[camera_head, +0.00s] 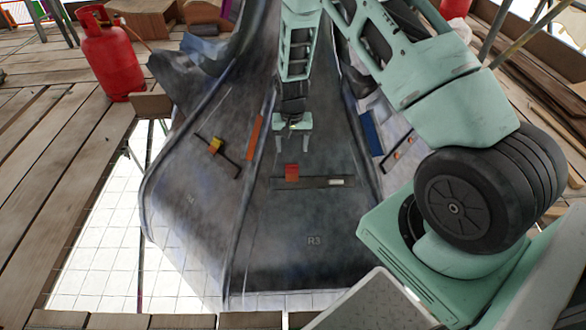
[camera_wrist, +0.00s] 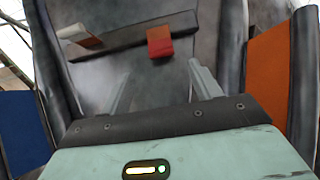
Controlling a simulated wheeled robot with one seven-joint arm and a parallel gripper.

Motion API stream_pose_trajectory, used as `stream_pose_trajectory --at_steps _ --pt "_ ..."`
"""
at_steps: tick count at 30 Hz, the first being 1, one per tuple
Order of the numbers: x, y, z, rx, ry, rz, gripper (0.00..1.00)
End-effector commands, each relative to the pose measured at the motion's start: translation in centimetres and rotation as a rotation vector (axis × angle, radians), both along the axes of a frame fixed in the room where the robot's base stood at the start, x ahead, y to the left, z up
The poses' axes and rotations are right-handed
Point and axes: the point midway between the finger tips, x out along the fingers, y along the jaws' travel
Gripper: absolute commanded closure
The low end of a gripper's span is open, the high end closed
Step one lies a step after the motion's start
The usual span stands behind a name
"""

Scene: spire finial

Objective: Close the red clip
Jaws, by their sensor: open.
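The red clip (camera_head: 291,172) is a small red-orange block on a dark horizontal bar (camera_head: 262,184) fixed to the grey spire face. No contact shows.
A whitish piece (camera_head: 336,182) sits on the same bar, right of the clip. Side faces carry an orange strip (camera_head: 254,137), a blue strip (camera_head: 371,132) and dark bars with small orange clips. A red gas cylinder (camera_head: 107,60) stands on wooden planks at upper left.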

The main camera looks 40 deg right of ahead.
Motion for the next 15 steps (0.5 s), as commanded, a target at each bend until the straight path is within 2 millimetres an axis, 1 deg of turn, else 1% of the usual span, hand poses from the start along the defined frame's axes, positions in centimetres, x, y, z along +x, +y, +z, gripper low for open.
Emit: stream_pose_trajectory --at_steps 1,6,12,15 --pt "-0.1 0.0 -1.5 0.001 0.003 0.000 0.37" --pt "-0.1 0.0 -5.0 0.002 0.002 0.001 0.37" --pt "-0.1 0.1 -8.3 0.001 0.002 0.002 0.37" --pt "0.0 0.0 -9.3 0.001 0.001 0.002 0.37"
